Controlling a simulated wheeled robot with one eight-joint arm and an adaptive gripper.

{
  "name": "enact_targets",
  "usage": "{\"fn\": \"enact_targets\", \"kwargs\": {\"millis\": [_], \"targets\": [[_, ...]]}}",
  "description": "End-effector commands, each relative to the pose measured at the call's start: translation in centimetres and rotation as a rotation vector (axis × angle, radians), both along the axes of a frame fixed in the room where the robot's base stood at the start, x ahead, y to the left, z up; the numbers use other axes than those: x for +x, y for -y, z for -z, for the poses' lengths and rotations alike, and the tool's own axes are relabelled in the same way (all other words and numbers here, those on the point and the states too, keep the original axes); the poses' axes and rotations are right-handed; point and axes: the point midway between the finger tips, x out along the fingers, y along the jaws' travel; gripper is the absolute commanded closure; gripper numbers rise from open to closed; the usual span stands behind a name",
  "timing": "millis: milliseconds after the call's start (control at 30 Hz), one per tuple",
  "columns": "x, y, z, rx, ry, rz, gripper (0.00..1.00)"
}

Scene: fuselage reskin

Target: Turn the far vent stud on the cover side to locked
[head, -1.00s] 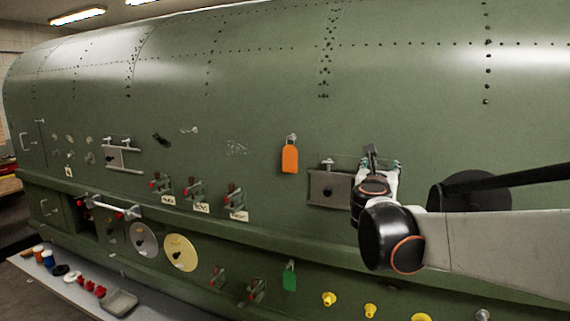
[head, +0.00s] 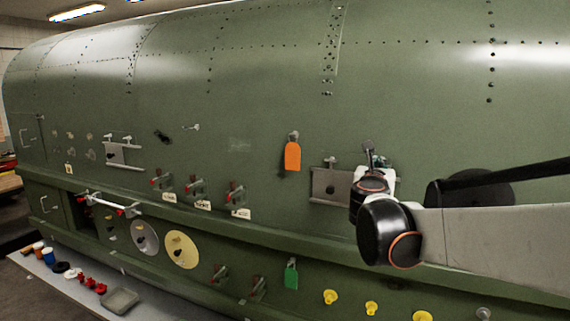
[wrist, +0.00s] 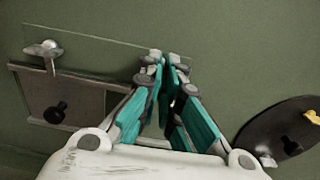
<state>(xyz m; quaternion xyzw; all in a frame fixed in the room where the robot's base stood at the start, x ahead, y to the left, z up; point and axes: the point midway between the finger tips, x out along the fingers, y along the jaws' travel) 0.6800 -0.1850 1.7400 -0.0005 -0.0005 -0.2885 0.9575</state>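My gripper (wrist: 167,62) points at the green fuselage skin, just right of the grey vent cover (wrist: 85,97) and its upper edge. Its teal fingers run close together at the tips, with a narrow gap; I cannot tell whether anything is between them. In the head view my gripper (head: 374,152) hides the cover's right end. One silver wing-shaped stud (wrist: 45,49) stands at the cover's upper left; it also shows in the head view (head: 331,161). No second stud is clearly visible at the fingertips. The grey cover (head: 330,187) lies flat on the skin.
A black disc (wrist: 285,132) with a yellow knob (wrist: 312,117) is to the right of my gripper. An orange tag (head: 292,156) hangs left of the cover. Red-handled latches (head: 236,193) are further left, and yellow knobs (head: 330,297) are below.

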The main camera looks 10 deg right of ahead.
Motion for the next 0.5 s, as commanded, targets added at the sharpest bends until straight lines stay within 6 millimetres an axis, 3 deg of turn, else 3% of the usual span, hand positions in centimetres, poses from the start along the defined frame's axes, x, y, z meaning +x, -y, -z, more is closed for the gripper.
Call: {"fn": "enact_targets", "kwargs": {"millis": [33,500], "targets": [[-0.39,0.69,0.24,0.007,0.004,0.018,1.0],[-0.72,0.82,0.93,0.23,0.154,0.021,1.0]]}}
